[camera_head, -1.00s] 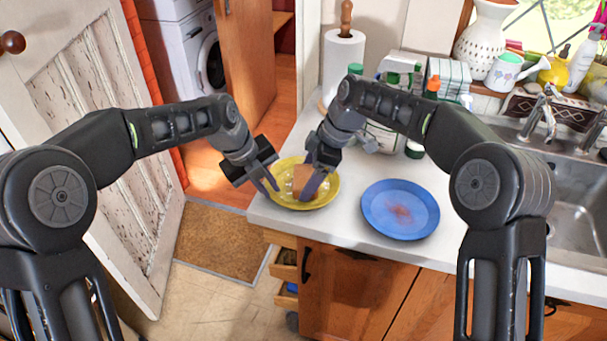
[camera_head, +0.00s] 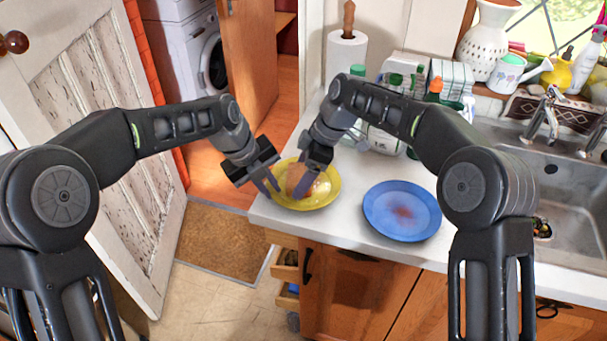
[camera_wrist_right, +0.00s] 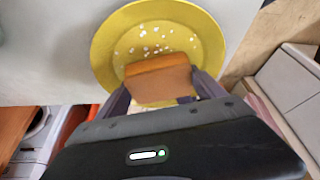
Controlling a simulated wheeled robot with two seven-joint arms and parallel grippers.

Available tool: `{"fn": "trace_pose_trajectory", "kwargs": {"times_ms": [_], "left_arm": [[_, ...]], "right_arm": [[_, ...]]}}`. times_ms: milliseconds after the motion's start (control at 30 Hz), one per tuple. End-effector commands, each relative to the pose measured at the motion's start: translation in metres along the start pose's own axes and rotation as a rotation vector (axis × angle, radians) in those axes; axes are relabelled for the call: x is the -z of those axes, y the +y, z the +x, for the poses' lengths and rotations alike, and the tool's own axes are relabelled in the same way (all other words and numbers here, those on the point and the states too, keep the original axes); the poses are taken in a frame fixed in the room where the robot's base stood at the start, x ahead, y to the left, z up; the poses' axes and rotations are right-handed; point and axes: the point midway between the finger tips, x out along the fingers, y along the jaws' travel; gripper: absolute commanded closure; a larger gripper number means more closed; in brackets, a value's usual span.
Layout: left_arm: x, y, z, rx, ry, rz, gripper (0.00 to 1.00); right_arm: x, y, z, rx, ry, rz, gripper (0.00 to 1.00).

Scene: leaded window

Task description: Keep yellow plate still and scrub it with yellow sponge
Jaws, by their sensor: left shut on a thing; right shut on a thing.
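The yellow plate (camera_head: 326,191) lies on the counter near its left front corner. In the right wrist view the plate (camera_wrist_right: 112,40) has white specks, like suds, on its middle. My left gripper (camera_head: 271,186) is shut on the plate's left rim. My right gripper (camera_head: 305,184) is over the plate and shut on the sponge, which looks orange-yellow (camera_wrist_right: 157,73) and sits between its fingers in the right wrist view. The sponge is at the plate's surface; whether it presses on it I cannot tell. My fingers partly hide the sponge in the head view.
A blue plate (camera_head: 385,208) with a reddish stain lies to the right on the counter (camera_head: 345,225). Bottles (camera_head: 385,140) and a paper towel roll (camera_head: 346,65) stand behind. The sink (camera_head: 565,195) is at the right. An open drawer (camera_head: 285,265) is below the counter's left end.

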Motion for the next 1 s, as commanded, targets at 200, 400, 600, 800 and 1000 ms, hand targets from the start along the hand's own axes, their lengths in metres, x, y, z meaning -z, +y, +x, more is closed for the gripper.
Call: {"fn": "trace_pose_trajectory", "kwargs": {"times_ms": [200, 400, 600, 800, 1000], "left_arm": [[0.002, 0.001, 0.001, -0.003, 0.005, 0.002, 1.00], [0.002, 0.001, 0.002, -0.004, 0.005, 0.002, 1.00], [0.001, 0.001, 0.002, -0.004, 0.004, 0.001, 1.00], [0.001, 0.002, 0.002, -0.004, 0.004, 0.001, 1.00], [0.001, 0.002, 0.002, -0.004, 0.004, 0.001, 1.00]], "right_arm": [[-0.007, -0.002, -0.002, 0.000, 0.000, 0.001, 0.54], [-0.011, -0.004, -0.002, 0.001, -0.001, 0.000, 0.54], [-0.012, -0.003, -0.002, 0.002, -0.003, 0.001, 0.54], [-0.014, 0.004, -0.004, 0.000, -0.003, 0.002, 0.54], [-0.014, 0.007, -0.005, 0.000, -0.002, 0.001, 0.54]]}}
